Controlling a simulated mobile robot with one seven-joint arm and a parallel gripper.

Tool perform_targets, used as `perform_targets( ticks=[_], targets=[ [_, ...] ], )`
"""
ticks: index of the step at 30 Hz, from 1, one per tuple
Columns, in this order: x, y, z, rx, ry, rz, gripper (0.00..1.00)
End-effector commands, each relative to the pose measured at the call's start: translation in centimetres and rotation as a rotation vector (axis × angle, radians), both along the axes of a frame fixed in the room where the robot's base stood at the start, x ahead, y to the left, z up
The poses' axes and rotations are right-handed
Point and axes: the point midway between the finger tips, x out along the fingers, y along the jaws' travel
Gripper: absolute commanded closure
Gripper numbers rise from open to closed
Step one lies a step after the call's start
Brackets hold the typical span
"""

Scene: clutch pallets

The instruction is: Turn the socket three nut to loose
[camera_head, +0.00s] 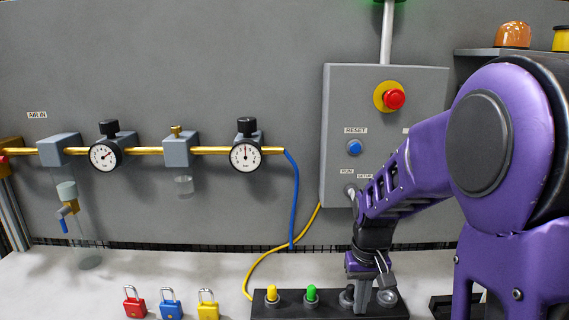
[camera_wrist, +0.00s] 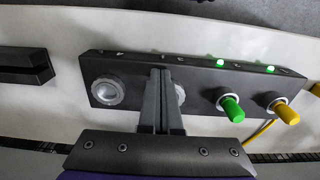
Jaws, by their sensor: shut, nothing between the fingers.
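A black socket strip (camera_head: 330,311) lies on the bench at the bottom of the head view; its face also shows in the wrist view (camera_wrist: 140,72). A yellow plug (camera_head: 272,293) and a green plug (camera_head: 311,293) sit in two sockets. The third socket's round nut (camera_wrist: 180,93) is mostly hidden behind my fingers in the wrist view. The end socket has a pale round nut (camera_wrist: 107,91) and no plug. My gripper (camera_head: 361,306) points down at the strip, shut and empty. In the wrist view my fingers (camera_wrist: 160,76) overlap the third socket; contact cannot be told.
Red (camera_head: 134,303), blue (camera_head: 171,303) and yellow (camera_head: 207,304) padlocks lie left of the strip. A control box (camera_head: 340,110) stands behind it, with a yellow cable (camera_head: 268,262) nearby. A black block (camera_wrist: 24,66) lies beyond the strip's end.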

Motion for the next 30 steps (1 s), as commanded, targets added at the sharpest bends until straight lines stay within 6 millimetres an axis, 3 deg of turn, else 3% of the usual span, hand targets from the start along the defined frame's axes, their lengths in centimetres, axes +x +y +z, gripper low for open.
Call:
perform_targets(
  ticks=[5, 21, 30],
  targets=[
    [-0.4, -0.1, 0.3, 0.0, 0.002, 0.0, 1.0],
    [-0.4, -0.1, 6.0, 0.0, 0.004, -0.001, 1.0],
    [-0.4, -0.1, 5.9, 0.0, 0.005, 0.0, 1.0]
  ],
)
